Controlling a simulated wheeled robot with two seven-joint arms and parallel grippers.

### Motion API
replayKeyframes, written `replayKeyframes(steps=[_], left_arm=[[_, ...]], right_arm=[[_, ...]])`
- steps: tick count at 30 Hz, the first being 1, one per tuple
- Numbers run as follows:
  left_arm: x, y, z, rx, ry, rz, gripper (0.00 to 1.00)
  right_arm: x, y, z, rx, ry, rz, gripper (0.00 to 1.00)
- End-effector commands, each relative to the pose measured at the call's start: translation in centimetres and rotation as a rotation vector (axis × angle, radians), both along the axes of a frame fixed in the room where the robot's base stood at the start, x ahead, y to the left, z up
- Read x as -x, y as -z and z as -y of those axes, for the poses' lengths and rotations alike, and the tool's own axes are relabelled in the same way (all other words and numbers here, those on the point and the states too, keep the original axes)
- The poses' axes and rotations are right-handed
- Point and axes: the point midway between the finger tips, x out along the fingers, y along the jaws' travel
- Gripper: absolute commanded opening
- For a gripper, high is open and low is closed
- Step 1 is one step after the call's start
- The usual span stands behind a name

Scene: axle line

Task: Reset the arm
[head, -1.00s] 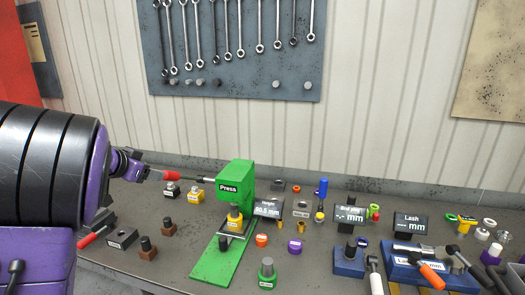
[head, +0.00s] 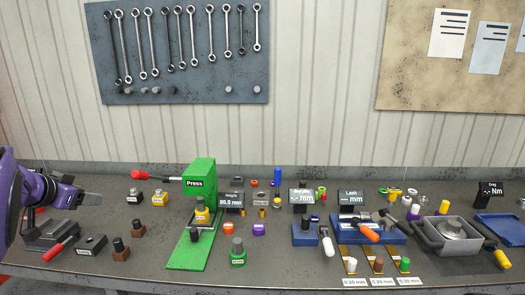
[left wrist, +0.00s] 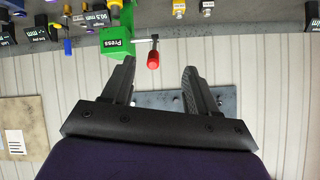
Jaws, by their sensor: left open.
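My left gripper (head: 98,197) is at the left of the head view, with dark fingers on a purple wrist, above the bench. It is open and empty. In the left wrist view its two fingers (left wrist: 158,68) stand apart. The red lever knob (left wrist: 153,60) of the green press (left wrist: 114,38) shows between them in that picture, with no contact visible. In the head view the red knob (head: 140,174) is right of my fingertips and apart from them, and the press (head: 199,178) stands further right. My right gripper is not in view.
Below my left gripper are a dark fixture with a red handle (head: 55,250) and small brown-based blocks (head: 121,252). A blue lash gauge (head: 372,232) and a grey tray (head: 450,230) stand at the right. A wrench board (head: 180,90) hangs on the wall. Bare bench lies in front of the blocks.

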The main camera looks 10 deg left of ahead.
Motion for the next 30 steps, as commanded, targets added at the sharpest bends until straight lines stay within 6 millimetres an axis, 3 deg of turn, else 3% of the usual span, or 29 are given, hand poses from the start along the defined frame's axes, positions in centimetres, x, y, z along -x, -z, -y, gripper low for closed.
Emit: replayKeyframes(steps=[7, 12, 14, 17, 20, 23, 26, 30], left_arm=[[-0.3, -0.8, 0.0, -0.066, 0.054, 0.064, 0.58], [-1.5, -0.8, 1.4, -0.042, 0.066, 0.165, 0.58], [-2.1, -0.3, 2.2, -0.024, 0.07, 0.205, 0.58], [-3.4, 2.0, 4.0, 0.022, 0.065, 0.268, 0.58], [-4.5, 6.0, 6.2, 0.081, 0.042, 0.311, 0.58], [-4.9, 11.6, 8.3, 0.143, -0.011, 0.327, 0.58], [-4.0, 19.2, 10.7, 0.206, -0.099, 0.304, 0.58], [0.2, 31.0, 14.0, 0.265, -0.261, 0.201, 0.58]], right_arm=[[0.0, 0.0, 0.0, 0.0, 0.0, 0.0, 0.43], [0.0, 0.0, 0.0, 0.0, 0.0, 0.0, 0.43], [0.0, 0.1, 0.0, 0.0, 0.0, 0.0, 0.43], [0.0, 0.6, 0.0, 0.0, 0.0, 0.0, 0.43], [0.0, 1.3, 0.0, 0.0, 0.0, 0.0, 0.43], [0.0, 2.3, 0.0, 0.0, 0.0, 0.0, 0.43], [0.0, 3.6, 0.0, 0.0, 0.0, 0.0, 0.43], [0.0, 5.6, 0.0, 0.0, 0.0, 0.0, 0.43]])
